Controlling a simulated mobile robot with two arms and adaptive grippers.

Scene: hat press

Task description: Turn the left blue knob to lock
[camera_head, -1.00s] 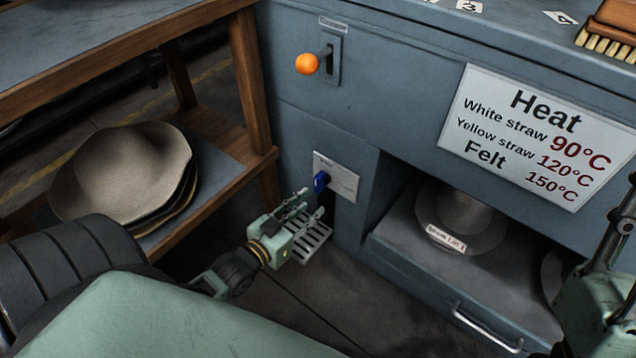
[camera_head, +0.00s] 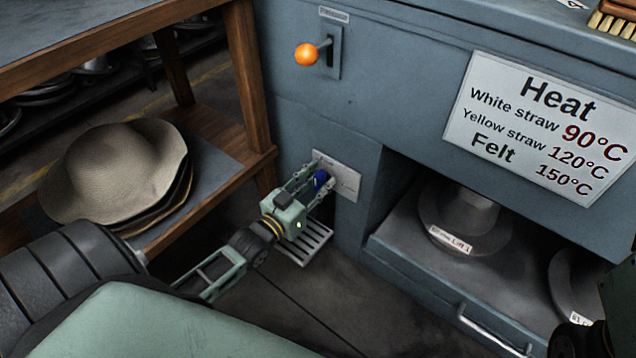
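The blue knob (camera_head: 320,180) sits on a pale metal plate (camera_head: 347,186) on the front of the blue-grey cabinet. My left gripper (camera_head: 318,178) reaches up to it from the lower left. Its two fingers lie one on each side of the knob, with a gap between them. Whether they touch the knob I cannot tell. The knob is partly hidden by the near finger. Only a dark part of my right arm (camera_head: 600,335) shows at the lower right edge; its fingers are out of view.
An orange ball-ended lever (camera_head: 307,54) sticks out above the plate. A wooden shelf (camera_head: 245,75) with stacked hats (camera_head: 118,170) stands at left. A slotted pedal (camera_head: 305,243) is below the gripper. An open bay at right holds grey hat forms (camera_head: 465,215) above a handle (camera_head: 493,332).

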